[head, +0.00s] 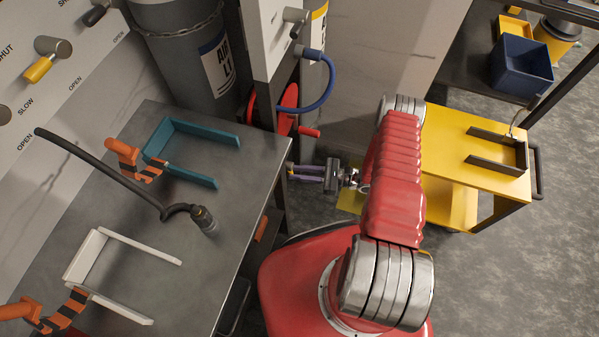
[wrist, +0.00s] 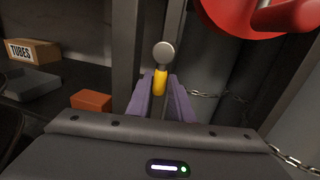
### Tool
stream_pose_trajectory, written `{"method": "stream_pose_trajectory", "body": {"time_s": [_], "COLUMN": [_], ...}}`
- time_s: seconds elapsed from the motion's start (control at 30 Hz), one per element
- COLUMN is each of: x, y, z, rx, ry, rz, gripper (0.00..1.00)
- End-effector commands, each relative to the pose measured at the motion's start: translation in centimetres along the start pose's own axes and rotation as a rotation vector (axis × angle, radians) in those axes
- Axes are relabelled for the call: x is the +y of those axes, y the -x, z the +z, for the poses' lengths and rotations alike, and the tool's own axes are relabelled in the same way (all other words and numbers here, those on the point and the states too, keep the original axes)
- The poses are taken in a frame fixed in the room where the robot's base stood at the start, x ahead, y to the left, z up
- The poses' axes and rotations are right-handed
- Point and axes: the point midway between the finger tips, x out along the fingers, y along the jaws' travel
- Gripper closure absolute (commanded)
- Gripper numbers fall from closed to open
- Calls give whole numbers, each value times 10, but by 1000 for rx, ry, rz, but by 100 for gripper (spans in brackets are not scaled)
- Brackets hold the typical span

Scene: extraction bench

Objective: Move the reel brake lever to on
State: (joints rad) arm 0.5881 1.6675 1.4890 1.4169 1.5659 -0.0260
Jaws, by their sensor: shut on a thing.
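The reel brake lever shows in the wrist view as a yellow grip (wrist: 160,83) below a round grey pivot (wrist: 164,53). My gripper (wrist: 164,90) has its two purple fingers on either side of the yellow grip and is shut on it. In the head view my gripper (head: 290,172) reaches left, low beside the bench edge and below the red hose reel (head: 286,118). The lever is too small and covered there to make out clearly. The reel also shows at the top right of the wrist view (wrist: 240,15). I cannot read any on or off marking.
A grey bench (head: 225,150) with a teal bracket (head: 205,135) and a white bracket (head: 130,243) stands close on the left. A yellow cart (head: 440,150) stands to the right. A chain (wrist: 205,96) hangs right of the lever. A tubes box (wrist: 32,50) sits on a shelf.

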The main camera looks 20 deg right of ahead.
Motion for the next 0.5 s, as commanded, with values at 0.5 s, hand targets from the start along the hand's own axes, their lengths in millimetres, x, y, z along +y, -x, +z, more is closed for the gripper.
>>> {"method": "stream_pose_trajectory", "body": {"time_s": [0.5], "x": [-3], "y": [-2], "z": [1], "rx": [19], "ry": [101], "rz": [6], "gripper": [100]}}
